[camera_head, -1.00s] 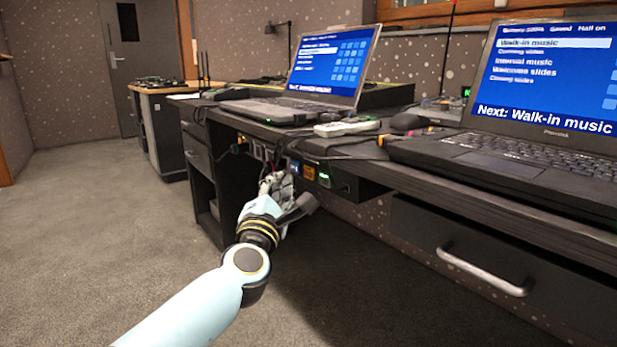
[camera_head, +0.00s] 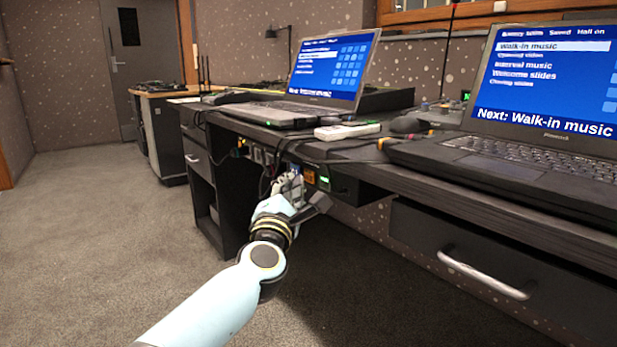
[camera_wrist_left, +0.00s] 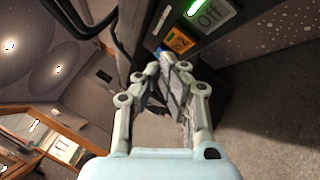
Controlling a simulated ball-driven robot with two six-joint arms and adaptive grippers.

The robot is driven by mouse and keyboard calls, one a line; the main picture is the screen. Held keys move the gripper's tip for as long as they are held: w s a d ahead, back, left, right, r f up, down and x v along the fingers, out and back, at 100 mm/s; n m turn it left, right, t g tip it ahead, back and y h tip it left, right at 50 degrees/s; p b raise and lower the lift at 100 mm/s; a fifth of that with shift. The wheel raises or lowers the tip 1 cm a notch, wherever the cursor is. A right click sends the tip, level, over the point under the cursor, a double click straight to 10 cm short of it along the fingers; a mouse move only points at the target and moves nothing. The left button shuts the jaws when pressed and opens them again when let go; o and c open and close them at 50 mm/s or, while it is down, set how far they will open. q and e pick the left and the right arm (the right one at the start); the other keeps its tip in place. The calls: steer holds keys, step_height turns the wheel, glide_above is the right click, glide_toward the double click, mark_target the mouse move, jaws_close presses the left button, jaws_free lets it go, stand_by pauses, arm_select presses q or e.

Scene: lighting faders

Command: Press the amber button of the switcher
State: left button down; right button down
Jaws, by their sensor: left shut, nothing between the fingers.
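The switcher (camera_head: 345,188) is a black box under the desk's front edge with a row of coloured buttons. Its amber button (camera_head: 309,175) sits between a blue button (camera_head: 294,166), partly covered by my gripper, and a green-lit one (camera_head: 324,179). In the left wrist view the amber button (camera_wrist_left: 180,42) shows just beyond the fingertips, near a green-lit panel (camera_wrist_left: 209,13) marked "Off". My left gripper (camera_head: 292,180) is shut and empty, close in front of the switcher's left part, left of the amber button. Contact cannot be told. My right gripper is not in view.
Two open laptops (camera_head: 297,112) stand on the dark desk (camera_head: 440,181). Cables (camera_head: 265,160) hang left of my gripper under the desk. A drawer with a metal handle (camera_head: 482,273) is at the right. The carpet at the left is clear.

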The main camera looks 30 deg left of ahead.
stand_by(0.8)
arm_select(q)
steer(key=shift+w, duration=0.15)
steer(key=shift+w+d, duration=0.2)
steer(key=shift+w, duration=0.05)
steer(key=shift+w, duration=0.1)
stand_by(0.4)
